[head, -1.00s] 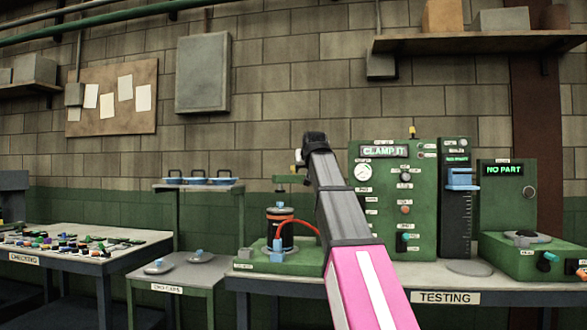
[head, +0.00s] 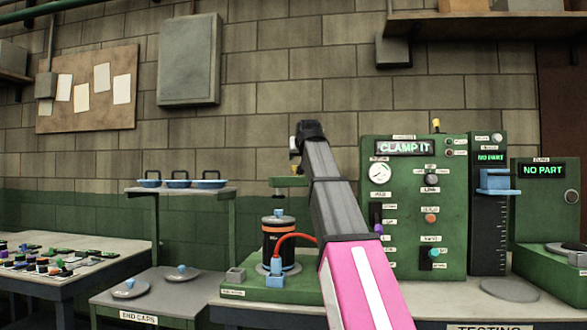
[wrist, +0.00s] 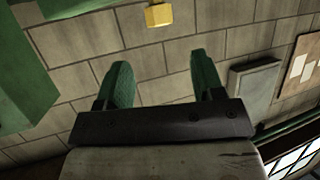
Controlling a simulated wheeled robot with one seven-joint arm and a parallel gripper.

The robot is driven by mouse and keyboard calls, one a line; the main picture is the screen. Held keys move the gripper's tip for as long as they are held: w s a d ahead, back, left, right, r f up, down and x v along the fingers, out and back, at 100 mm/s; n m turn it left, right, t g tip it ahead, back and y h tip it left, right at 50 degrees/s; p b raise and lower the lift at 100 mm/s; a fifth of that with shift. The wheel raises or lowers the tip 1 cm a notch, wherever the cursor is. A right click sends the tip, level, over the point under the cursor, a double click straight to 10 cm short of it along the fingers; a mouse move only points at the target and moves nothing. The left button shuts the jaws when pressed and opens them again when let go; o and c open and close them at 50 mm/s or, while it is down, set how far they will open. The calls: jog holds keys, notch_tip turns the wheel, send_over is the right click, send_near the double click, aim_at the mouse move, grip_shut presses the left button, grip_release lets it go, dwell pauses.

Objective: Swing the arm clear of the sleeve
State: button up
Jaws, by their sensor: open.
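The sleeve (head: 278,238), black with orange bands, stands upright on a green fixture (head: 262,290) on the testing bench. A blue fitting with a red hose is at its front side, and a light-blue knob tops it. My arm reaches up just right of the sleeve. Its end, my gripper (head: 297,153), is above the sleeve's level, seen small and from behind. In the wrist view, my gripper (wrist: 160,88) has its two green fingers spread wide with nothing between them, facing the block wall. The sleeve does not show there.
A green panel (head: 405,245) reading "CLAMP IT" stands right of my arm. A gauge column (head: 488,235) and a "NO PART" unit (head: 543,205) are farther right. Left are a shelf (head: 222,192) with blue dishes and the end caps table (head: 205,288). A yellow block (wrist: 159,15) shows in the wrist view.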

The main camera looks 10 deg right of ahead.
jog(key=x, duration=1.1)
grip_shut()
